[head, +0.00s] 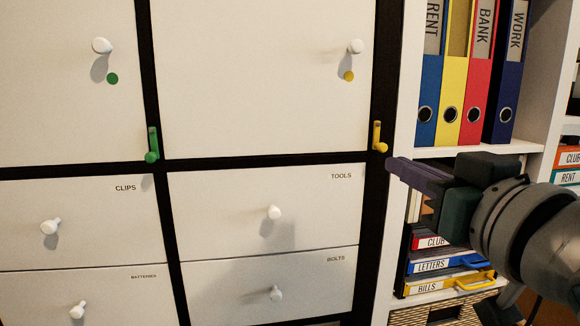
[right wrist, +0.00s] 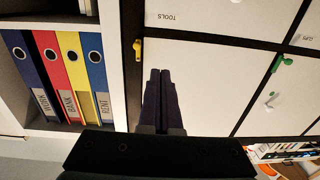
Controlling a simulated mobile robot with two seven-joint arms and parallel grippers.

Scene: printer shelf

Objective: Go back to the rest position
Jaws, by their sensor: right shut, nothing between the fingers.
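My right gripper (head: 392,166) comes in from the right in the head view, in front of the dark cabinet edge and just below the yellow hook (head: 378,137). Its fingers are shut with nothing between them. The right wrist view also shows the gripper (right wrist: 160,72), with its two dark fingers together over the white cabinet front. The yellow hook shows there too (right wrist: 138,49), left of the fingertips and apart from them. My left gripper is in neither view.
White cabinet doors (head: 260,90) and drawers marked TOOLS (head: 310,215), BOLTS, CLIPS and BATTERIES have white knobs. A green hook (head: 152,145) hangs between the doors. A white shelf (head: 403,80) at right holds coloured binders (head: 458,80) and labelled boxes (head: 440,266) close to my right arm.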

